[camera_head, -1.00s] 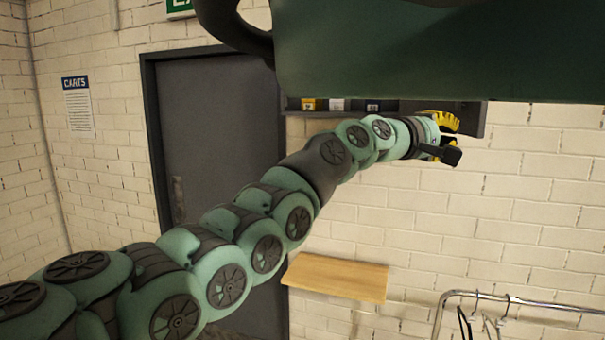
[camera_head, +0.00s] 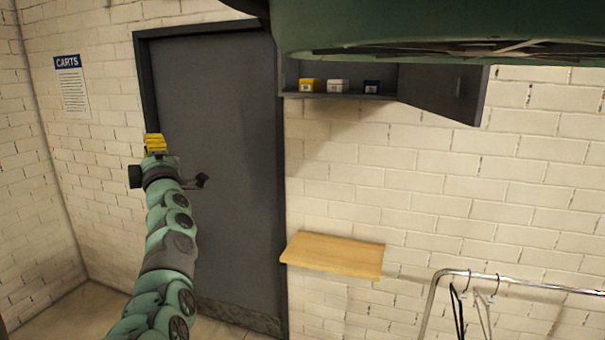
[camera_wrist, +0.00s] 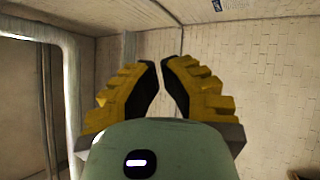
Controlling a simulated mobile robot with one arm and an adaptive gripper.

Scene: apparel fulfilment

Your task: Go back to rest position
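My gripper (camera_head: 154,138) is in the left part of the head view, raised in front of the grey door, with its yellow fingers pointing up. In the wrist view the two yellow fingers (camera_wrist: 160,64) lean together, with their dark pads almost meeting at the tips. Nothing is held between them. My arm rises from the bottom of the head view and stands nearly upright, clear of the wall cabinet.
A wall cabinet (camera_head: 340,97) holds a yellow, a white and a dark blue box; its door (camera_head: 440,92) hangs open. Below are a bare wooden shelf (camera_head: 335,256) and a metal rail (camera_head: 520,282) with hangers. The grey door (camera_head: 235,150) stands behind my arm.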

